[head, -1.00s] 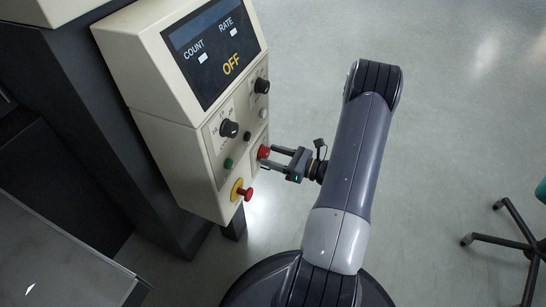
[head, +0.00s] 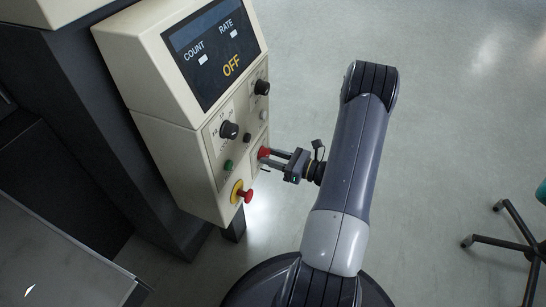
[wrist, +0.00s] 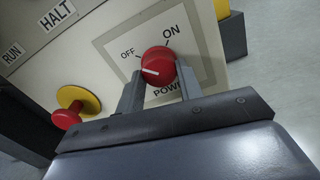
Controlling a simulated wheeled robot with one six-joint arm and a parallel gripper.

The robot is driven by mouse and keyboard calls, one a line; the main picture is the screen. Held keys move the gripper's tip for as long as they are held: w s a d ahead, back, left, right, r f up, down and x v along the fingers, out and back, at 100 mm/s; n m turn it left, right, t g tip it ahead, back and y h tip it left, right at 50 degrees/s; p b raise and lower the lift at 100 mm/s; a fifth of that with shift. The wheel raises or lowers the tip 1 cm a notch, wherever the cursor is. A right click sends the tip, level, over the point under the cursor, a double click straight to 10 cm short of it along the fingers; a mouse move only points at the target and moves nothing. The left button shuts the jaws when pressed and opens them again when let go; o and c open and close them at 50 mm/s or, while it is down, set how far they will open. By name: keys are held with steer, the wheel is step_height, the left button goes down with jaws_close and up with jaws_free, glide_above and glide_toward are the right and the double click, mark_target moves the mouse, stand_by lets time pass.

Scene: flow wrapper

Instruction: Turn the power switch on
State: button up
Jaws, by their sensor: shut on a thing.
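The power switch is a red round knob (head: 264,153) low on the right side of the cream control panel. In the wrist view the knob (wrist: 160,58) sits on a plate with OFF to its upper left and ON to its upper right. Its white mark points to the left, on the OFF side. My gripper (head: 269,157) is shut on the knob, with one finger on each side of it in the wrist view (wrist: 158,80). The display (head: 218,48) above reads OFF.
A red mushroom button on a yellow base (head: 238,192) sits just below and left of the knob. A green button (head: 228,164) and black dials (head: 229,129) are close by on the panel. The floor to the right is open, with a chair base (head: 505,240) at the far right.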

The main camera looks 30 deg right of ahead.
steer(key=shift+m, duration=0.3)
steer(key=m+p, duration=0.2)
steer(key=shift+r+m+p, duration=0.15)
steer(key=shift+m+p, duration=0.15)
steer(key=shift+p, duration=0.05)
steer(key=m+p, duration=0.3)
steer(key=m, duration=0.2)
steer(key=m+p, duration=0.2)
steer(key=m, duration=0.3)
steer(key=shift+a, duration=0.1)
steer(key=m+p, duration=0.1)
steer(key=m, duration=0.3)
steer(key=shift+m, duration=0.3)
steer(key=shift+p, duration=0.3)
steer(key=o, duration=1)
